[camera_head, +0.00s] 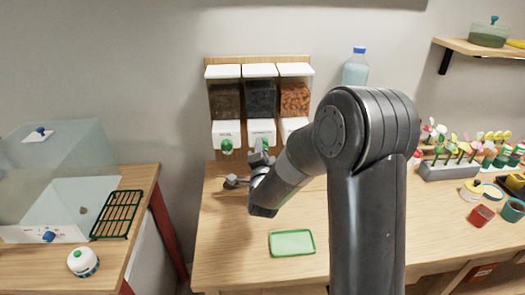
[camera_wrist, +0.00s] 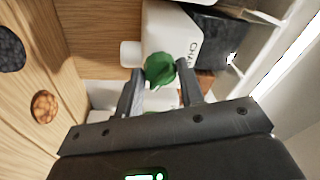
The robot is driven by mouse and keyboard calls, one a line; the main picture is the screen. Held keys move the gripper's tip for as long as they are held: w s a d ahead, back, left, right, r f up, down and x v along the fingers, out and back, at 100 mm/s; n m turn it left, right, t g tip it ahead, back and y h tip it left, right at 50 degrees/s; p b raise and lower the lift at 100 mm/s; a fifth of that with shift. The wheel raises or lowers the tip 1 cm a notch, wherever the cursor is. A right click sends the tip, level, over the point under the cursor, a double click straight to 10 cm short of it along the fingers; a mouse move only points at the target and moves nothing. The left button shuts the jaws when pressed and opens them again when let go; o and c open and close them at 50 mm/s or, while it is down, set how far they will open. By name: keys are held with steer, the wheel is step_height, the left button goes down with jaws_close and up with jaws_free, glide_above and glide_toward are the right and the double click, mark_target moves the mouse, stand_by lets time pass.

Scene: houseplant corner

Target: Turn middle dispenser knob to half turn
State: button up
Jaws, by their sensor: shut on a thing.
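Three dispensers with white lids hang on a wooden board against the wall. The middle dispenser (camera_head: 261,97) holds dark material. Its green knob (camera_wrist: 160,68) sits on a white front with partly visible lettering. My gripper (camera_wrist: 160,76) has one finger on each side of this knob and is shut on it. In the head view my gripper (camera_head: 262,152) is at the middle dispenser's front and hides most of the knob. The left dispenser's green knob (camera_head: 227,145) is free. The right dispenser (camera_head: 294,98) holds orange-brown chunks; its lower front is hidden by my arm.
A green tray (camera_head: 292,243) lies on the table in front of the dispensers. A blue-capped bottle (camera_head: 355,68) stands right of them. Plant labels, pots and tape rolls crowd the right side. A clear box (camera_head: 45,190) and green rack (camera_head: 117,214) are on the left table.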

steer(key=m, duration=0.5)
steer(key=m+g+h, duration=0.1)
steer(key=m, duration=0.5)
steer(key=shift+r+m, duration=0.15)
steer(key=shift+m, duration=0.15)
steer(key=shift+a, duration=0.1)
steer(key=o, duration=1)
steer(key=shift+r, duration=0.1)
steer(key=shift+s, duration=0.1)
steer(key=s, duration=0.3)
steer(key=s+a, duration=0.1)
steer(key=s, duration=0.6)
steer(key=shift+s+a, duration=0.2)
steer(key=shift+s, duration=0.1)
